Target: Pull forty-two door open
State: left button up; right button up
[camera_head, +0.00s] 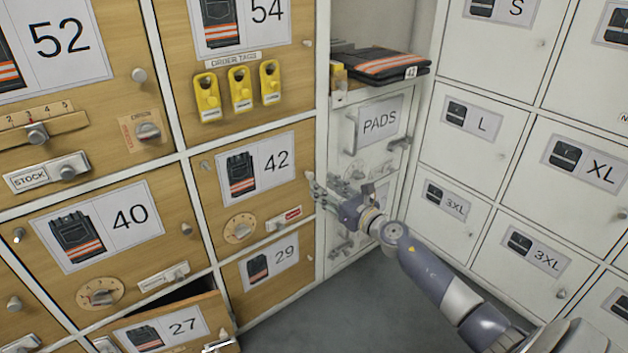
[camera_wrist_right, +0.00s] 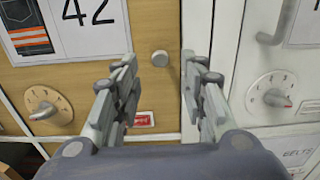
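The forty-two door (camera_head: 262,205) is a wooden panel with a white label showing a dark garment with orange stripes and "42". It looks shut. Below the label are a round dial (camera_head: 240,228) and a small slider with a red mark (camera_head: 284,219). My right gripper (camera_head: 318,189) is at the door's right edge, near the knob. In the right wrist view its fingers (camera_wrist_right: 159,78) are open, and the knob (camera_wrist_right: 159,58) shows in the gap, seemingly just beyond the fingertips. My left gripper is out of view.
The "27" drawer (camera_head: 180,327) below is partly open. The white "PADS" compartment (camera_head: 378,125) with handles stands right of the door, with a folded striped garment (camera_head: 385,62) on the shelf above. White lockers (camera_head: 480,160) line the right. Grey floor (camera_head: 345,290) is clear.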

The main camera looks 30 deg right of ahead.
aim_at(312, 177)
jog(key=shift+w+a+b, duration=0.2)
jog(key=shift+w+b, duration=0.2)
jog(key=shift+w, duration=2.35)
jog(key=shift+c, duration=0.6)
grip_shut()
